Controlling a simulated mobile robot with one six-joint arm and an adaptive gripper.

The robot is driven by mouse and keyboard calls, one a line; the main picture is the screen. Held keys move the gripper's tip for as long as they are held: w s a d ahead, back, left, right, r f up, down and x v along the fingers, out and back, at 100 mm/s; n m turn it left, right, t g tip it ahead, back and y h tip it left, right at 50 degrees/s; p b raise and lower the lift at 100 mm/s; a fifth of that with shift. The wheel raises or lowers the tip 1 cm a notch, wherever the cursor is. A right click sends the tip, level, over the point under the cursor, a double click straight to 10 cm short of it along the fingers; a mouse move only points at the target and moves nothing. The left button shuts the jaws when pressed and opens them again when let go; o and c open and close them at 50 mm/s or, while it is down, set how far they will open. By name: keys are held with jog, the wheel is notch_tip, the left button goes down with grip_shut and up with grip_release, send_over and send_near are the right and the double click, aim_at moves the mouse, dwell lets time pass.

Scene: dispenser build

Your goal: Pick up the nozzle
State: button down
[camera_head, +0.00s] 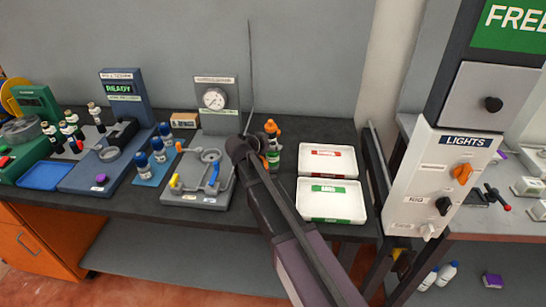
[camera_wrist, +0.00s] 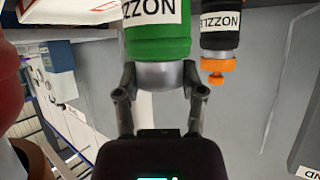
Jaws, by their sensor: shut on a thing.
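In the wrist view, a green cylinder with a grey end (camera_wrist: 157,40) sits between the two fingers of my gripper (camera_wrist: 160,78). In the head view, my arm hides the fingers, and a small green and orange group (camera_head: 273,157) shows just right of the arm's end. Which of the two cylinders each part belongs to is unclear there.
White trays with red (camera_head: 327,152) and green (camera_head: 331,190) labels lie right of my arm. A gauge stand (camera_head: 215,98) and a grey fixture (camera_head: 195,198) stand left of it. A LIGHTS panel (camera_head: 455,175) rises at right. Several small bottles stand at left.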

jog(key=shift+r, duration=0.1)
notch_tip(320, 180, up, 10)
jog(key=p, duration=1)
dwell(0.6)
jog(key=shift+w+d, duration=0.1)
jog(key=shift+d, duration=0.05)
dwell(0.5)
